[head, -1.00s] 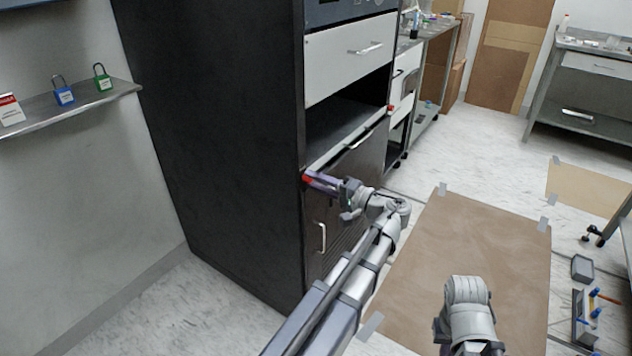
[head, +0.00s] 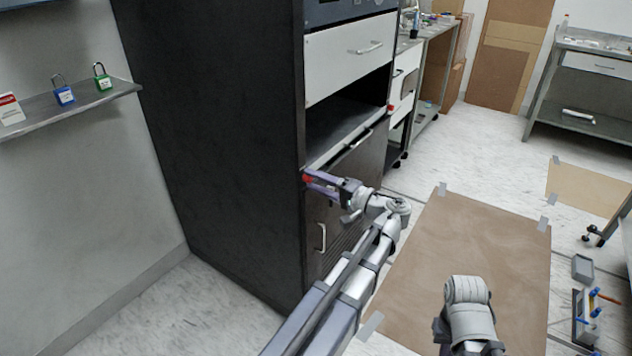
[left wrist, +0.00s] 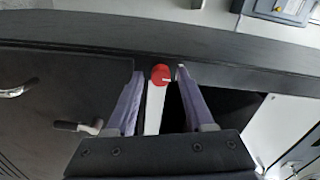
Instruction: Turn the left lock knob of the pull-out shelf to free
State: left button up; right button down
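The red left lock knob (head: 307,178) sits on the front left edge of the black cabinet, at the left end of the pull-out shelf (head: 340,135). In the left wrist view the knob (left wrist: 161,74) has a small white mark on its right part. My left gripper (head: 318,182) is open at the knob. In the left wrist view the open gripper (left wrist: 160,76) has one finger on each side of the knob, with a gap visible on both sides. A second red knob (head: 390,108) shows at the shelf's right end. My right gripper is out of view.
A white drawer (head: 350,50) is above the shelf opening, and a dark door with a handle (head: 322,238) is below. A wall ledge with padlocks (head: 64,94) is at left. A brown floor mat (head: 460,250) lies clear at right.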

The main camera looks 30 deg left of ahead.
pick_arm(q)
jog(key=shift+o, duration=0.4)
jog(key=d, duration=0.7)
jog(key=shift+s+d, duration=0.35)
jog(key=shift+d, duration=0.05)
jog(key=s+d+f+m+h, duration=0.2)
jog(key=s+d+f+h, duration=0.25)
jog(key=f, duration=0.35)
jog(key=s+d+f+m+h, duration=0.1)
jog(key=s+d+f+h, duration=0.3)
jog(key=f, duration=0.3)
jog(key=s+d+f+m+g+h, duration=0.1)
jog(key=s+d+f+h, duration=0.25)
jog(key=d, duration=0.25)
jog(key=s+d+f+m+h, duration=0.1)
jog(key=s+d+f+h, duration=0.25)
jog(key=d, duration=0.25)
notch_tip(320, 180, up, 31)
jog(key=d+h+p, duration=0.1)
jog(key=p, duration=2.9)
jog(key=shift+s+d+p, duration=0.15)
jog(key=shift+d+p, duration=0.2)
jog(key=shift+f, duration=0.1)
